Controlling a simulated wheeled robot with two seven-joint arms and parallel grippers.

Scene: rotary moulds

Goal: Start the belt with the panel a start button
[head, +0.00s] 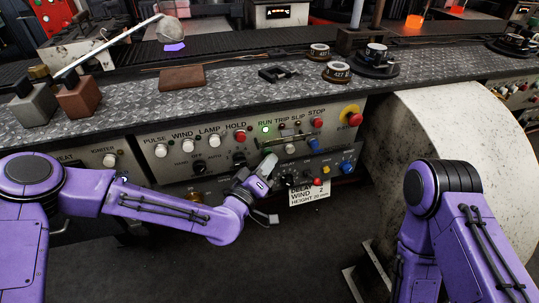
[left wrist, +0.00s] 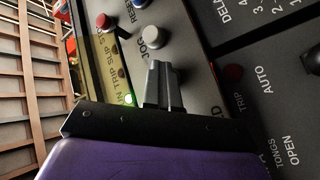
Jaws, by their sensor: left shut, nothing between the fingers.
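The control panel (head: 220,146) on the bench front has labels such as PULSE, WIND, LAMP, HOLD, RUN, TRIP, SLIP and STOP. A green lamp (head: 265,128) glows under RUN. A white button (head: 290,148) sits lower on the panel; in the left wrist view the white button (left wrist: 157,37) is beside the word JOG. No label reading START is legible. My left gripper (head: 269,161) is shut and empty, in front of the panel's lower middle. Its fingertips (left wrist: 163,66) appear just short of the white button; contact cannot be told. My right gripper is out of view.
A yellow-ringed red emergency button (head: 350,114) and a red button (head: 318,122) sit at the panel's right. A lower panel (head: 330,165) has a dial, a blue knob and a red-tipped lever. A large pale drum (head: 455,125) stands right. Blocks and dark round moulds are on the bench.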

